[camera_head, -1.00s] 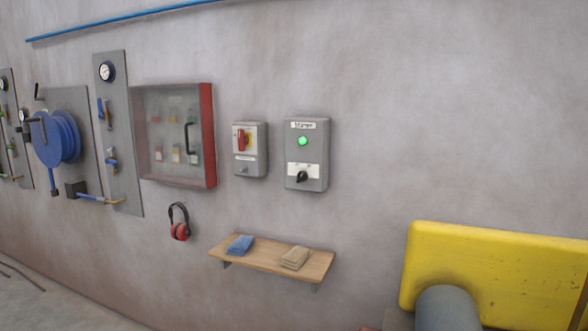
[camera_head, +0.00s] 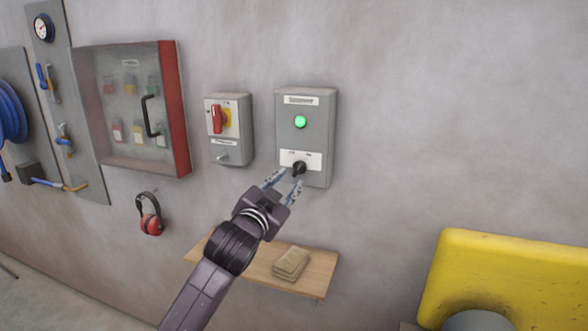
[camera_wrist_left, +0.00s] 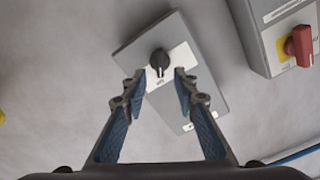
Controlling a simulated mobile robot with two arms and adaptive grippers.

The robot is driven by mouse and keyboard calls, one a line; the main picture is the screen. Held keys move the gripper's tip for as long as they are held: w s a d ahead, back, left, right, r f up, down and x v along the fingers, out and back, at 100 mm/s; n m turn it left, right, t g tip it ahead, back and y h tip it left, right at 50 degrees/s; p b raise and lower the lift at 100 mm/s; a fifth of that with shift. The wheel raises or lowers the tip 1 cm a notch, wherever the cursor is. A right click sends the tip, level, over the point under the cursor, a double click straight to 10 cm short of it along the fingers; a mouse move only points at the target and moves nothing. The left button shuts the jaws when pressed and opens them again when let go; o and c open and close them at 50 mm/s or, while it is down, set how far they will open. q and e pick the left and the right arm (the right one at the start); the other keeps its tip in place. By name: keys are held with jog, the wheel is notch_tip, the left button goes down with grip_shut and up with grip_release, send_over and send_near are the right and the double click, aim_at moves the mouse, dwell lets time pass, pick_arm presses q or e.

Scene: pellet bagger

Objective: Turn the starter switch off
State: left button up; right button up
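The starter box (camera_head: 306,140) is a grey box on the wall with a label plate at its top. Its green lamp (camera_head: 300,122) is lit. The black rotary starter switch (camera_head: 299,168) sits on a white plate low on the box. My left gripper (camera_head: 285,183) is open just in front of and below the switch. In the left wrist view the switch (camera_wrist_left: 159,60) shows just beyond and between the open fingertips (camera_wrist_left: 157,82), with nothing held. I cannot tell whether a finger touches it. My right gripper is not in view.
A grey isolator box with a red handle (camera_head: 216,119) is left of the starter box. A glass-front cabinet (camera_head: 186,110), red ear defenders (camera_head: 152,223) and a wooden shelf (camera_head: 315,281) with folded cloth (camera_head: 291,263) are nearby. A yellow machine part (camera_head: 500,270) stands at lower right.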

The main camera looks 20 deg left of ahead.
aim_at(297, 171)
pick_arm(q)
jog(key=w, duration=0.4)
jog(key=shift+p, duration=0.4)
jog(key=shift+w+f, duration=0.1)
jog(key=shift+w, duration=0.9)
grip_shut()
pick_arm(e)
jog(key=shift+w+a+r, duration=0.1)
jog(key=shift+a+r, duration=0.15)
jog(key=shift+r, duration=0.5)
